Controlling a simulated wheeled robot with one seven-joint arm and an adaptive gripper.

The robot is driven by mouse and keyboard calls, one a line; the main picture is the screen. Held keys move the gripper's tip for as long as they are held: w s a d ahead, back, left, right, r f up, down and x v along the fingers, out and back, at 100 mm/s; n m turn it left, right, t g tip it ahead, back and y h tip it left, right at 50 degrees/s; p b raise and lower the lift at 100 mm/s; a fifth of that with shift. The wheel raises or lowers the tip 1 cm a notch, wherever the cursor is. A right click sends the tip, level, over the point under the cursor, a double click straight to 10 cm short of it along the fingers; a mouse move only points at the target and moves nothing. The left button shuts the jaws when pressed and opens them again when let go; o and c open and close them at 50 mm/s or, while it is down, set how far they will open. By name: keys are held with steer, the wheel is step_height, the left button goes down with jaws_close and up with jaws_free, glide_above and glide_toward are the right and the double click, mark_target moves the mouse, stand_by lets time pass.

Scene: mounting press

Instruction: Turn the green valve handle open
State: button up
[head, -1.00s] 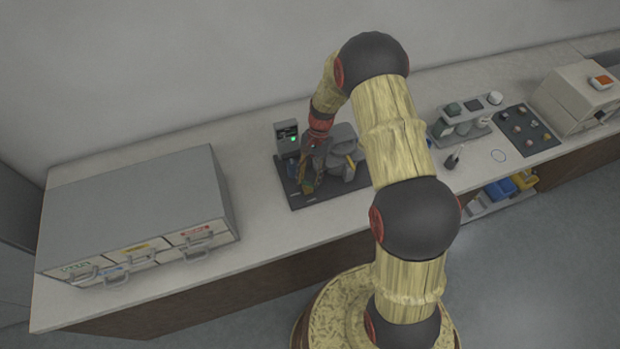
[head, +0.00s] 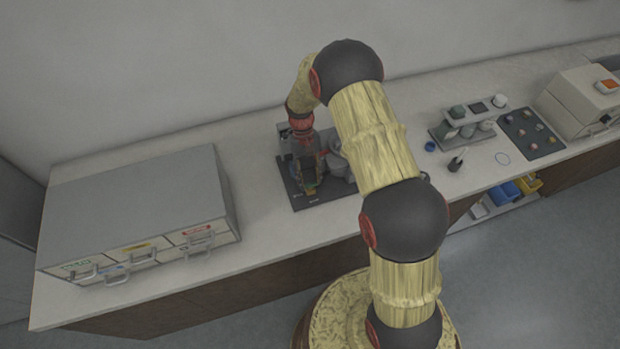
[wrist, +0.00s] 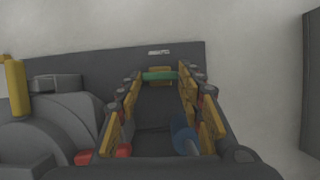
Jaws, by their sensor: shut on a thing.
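The green valve handle (wrist: 160,76) shows in the wrist view as a short green bar between my fingertips. My gripper (wrist: 161,82) is shut on it, with one finger at each end of the bar. In the head view my gripper (head: 311,190) points down over the left part of the press's dark base plate (head: 297,203). The handle is mostly hidden there by my fingers. A blue round part (wrist: 184,138) shows below and between the fingers in the wrist view.
The grey press body (head: 338,163) stands right of my gripper, with a yellow lever (wrist: 16,88) in the wrist view. A grey drawer cabinet (head: 130,205) stands to the left. A holder with several pieces (head: 462,128) and a dark mat (head: 530,133) lie to the right.

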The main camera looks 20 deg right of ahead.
stand_by(0.3)
steer(key=o, duration=1.2)
steer(key=shift+c, duration=0.2)
steer(key=shift+r, duration=0.1)
steer(key=v, duration=1.2)
steer(key=shift+a, duration=0.1)
